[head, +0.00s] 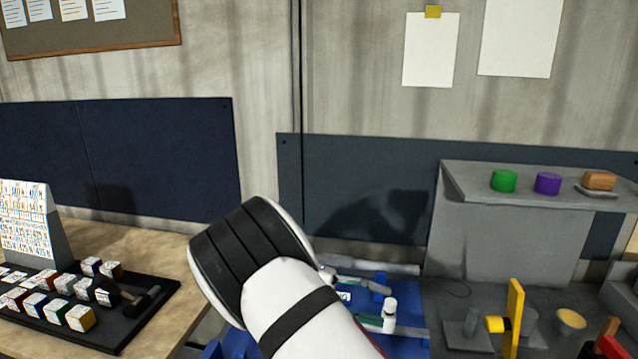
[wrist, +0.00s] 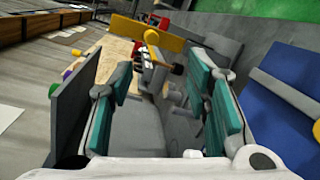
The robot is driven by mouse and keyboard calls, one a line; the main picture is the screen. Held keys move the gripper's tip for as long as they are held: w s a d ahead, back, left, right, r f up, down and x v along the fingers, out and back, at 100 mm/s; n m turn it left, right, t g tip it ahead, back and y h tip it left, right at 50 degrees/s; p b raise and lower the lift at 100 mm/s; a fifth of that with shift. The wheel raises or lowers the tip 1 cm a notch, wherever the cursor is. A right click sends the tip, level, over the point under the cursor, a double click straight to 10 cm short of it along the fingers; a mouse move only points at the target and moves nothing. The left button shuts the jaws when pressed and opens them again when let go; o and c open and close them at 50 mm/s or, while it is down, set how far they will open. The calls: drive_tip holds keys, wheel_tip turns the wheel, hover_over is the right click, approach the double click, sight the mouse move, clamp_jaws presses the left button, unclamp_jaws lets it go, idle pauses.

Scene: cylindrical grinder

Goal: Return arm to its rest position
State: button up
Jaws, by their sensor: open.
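My arm (head: 295,300), white with black bands, rises from the bottom middle of the head view and stands in front of the workbench. Its gripper end does not show there. In the wrist view my gripper (wrist: 165,105) shows with its two teal-padded fingers wide apart. Nothing is held between them. I cannot tell the exact distance from the fingers to that machinery.
A black tray (head: 125,310) of several small boxes lies on the left wooden table (head: 150,255).

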drive_tip(key=s+d+r+t+y, duration=0.1)
drive_tip(key=s+d+r+y, duration=0.7)
drive_tip(key=d+y, duration=0.15)
drive_tip(key=s+r+t+y, duration=0.3)
drive_tip(key=s+t, duration=0.1)
drive_tip(key=s, duration=0.3)
drive_tip(key=s+r+t+y, duration=0.3)
drive_tip(key=s+r+t, duration=0.1)
drive_tip(key=s, duration=0.4)
drive_tip(key=shift+s+m+t, duration=0.2)
drive_tip(key=shift+m+t, duration=0.2)
drive_tip(key=shift+t, duration=0.4)
